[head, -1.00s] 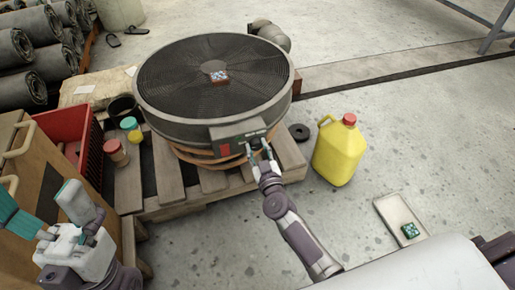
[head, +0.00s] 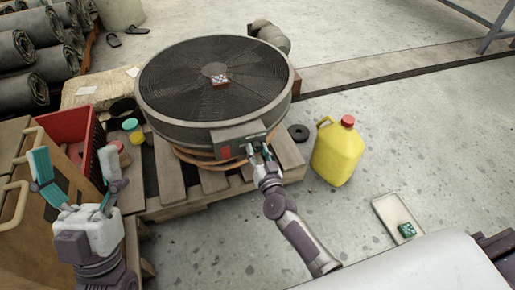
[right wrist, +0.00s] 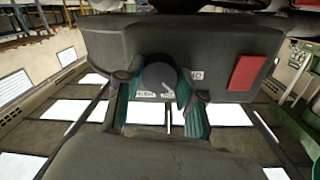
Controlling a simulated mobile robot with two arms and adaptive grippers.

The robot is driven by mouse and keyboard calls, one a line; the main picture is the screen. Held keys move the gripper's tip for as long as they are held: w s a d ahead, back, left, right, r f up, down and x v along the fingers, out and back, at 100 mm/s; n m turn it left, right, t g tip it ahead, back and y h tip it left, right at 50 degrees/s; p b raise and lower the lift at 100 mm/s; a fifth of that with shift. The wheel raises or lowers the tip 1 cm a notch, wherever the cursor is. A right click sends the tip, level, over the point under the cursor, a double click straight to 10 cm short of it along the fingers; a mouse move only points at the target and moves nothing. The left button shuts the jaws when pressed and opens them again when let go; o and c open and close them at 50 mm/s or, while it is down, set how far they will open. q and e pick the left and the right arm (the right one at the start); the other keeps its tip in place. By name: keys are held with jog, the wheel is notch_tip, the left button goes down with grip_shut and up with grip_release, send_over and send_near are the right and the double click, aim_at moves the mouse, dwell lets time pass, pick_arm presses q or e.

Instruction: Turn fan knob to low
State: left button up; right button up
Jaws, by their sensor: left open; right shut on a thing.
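The fan (head: 190,80) is a large round grey drum with a mesh grille, lying face up on a wooden pallet. Its control box (head: 235,140) faces me at the front rim and also shows in the right wrist view (right wrist: 220,55). The dark round knob (right wrist: 158,78) is on that box, with small pale labels beside and below it and a red panel (right wrist: 246,72) to its right. My right gripper (head: 258,152) is at the box, its teal fingers shut on the knob from both sides. My left gripper (head: 75,165) is open, empty and raised at the left, away from the fan.
A yellow jug (head: 338,155) with a red cap stands right of the pallet (head: 170,178). A red crate (head: 72,132) and a wooden cabinet (head: 30,205) are at the left, near my left gripper. Small jars (head: 132,130) stand beside the fan. A pale tray (head: 392,212) lies on the floor.

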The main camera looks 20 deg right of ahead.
jog(key=shift+m, duration=1.1)
pick_arm(q)
jog(key=shift+w+d+f+g+y+p, duration=0.1)
jog(key=shift+w+f+g+y+p, duration=0.05)
jog(key=shift+w+f+g, duration=0.45)
jog(key=shift+w+d+f+g+y+p, duration=0.15)
jog(key=shift+w+f+g, duration=0.25)
jog(key=shift+w, duration=0.35)
pick_arm(e)
jog(key=shift+m, duration=0.9)
jog(key=o, duration=1.1)
jog(key=shift+o, duration=0.2)
jog(key=s, duration=1.2)
jog(key=shift+r, duration=0.25)
